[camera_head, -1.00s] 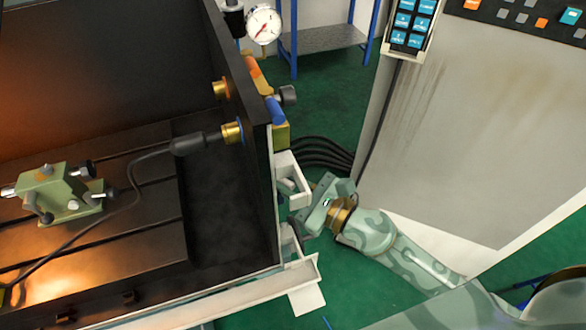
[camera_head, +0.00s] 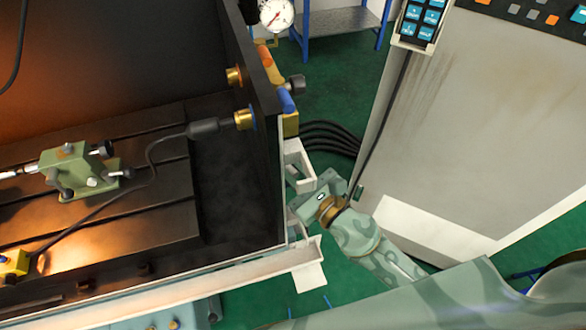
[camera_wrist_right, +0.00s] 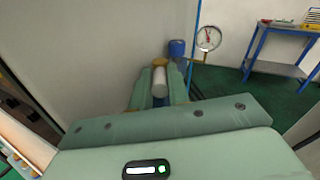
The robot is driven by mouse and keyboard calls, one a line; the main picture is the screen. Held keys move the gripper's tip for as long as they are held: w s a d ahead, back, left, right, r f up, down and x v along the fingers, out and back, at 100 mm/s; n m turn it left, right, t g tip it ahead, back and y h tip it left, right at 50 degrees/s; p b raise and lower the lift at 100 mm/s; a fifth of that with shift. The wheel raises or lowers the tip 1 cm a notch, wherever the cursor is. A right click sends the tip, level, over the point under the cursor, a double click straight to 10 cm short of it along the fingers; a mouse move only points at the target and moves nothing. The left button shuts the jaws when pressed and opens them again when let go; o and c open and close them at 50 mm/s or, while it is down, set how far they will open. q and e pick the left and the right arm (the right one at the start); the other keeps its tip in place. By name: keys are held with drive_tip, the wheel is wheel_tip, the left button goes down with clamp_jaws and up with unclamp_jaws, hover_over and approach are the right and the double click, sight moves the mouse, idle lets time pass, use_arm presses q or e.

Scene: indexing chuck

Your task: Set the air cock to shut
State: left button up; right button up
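On the outer side of the dark machine wall is a row of fittings with an orange part (camera_head: 264,56), a blue part (camera_head: 286,100) and a dark round knob (camera_head: 296,84). I cannot tell which one is the air cock, or its setting. A pressure gauge (camera_head: 277,14) stands behind them and shows in the right wrist view (camera_wrist_right: 208,37). My right gripper (camera_wrist_right: 160,80) has its fingers apart. A pale cylinder (camera_wrist_right: 160,84) shows between them; contact is unclear. In the head view its fingertips are hidden near a white bracket. My left gripper is not in view.
A green fixture (camera_head: 78,172) with knobs sits on the slotted machine bed, with a black cable running to the wall. A grey cabinet (camera_head: 445,130) stands close on the right. Black hoses (camera_head: 330,137) cross the narrow gap of green floor between them.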

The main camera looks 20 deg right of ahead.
drive_tip(key=o, duration=0.4)
drive_tip(key=shift+f, duration=0.1)
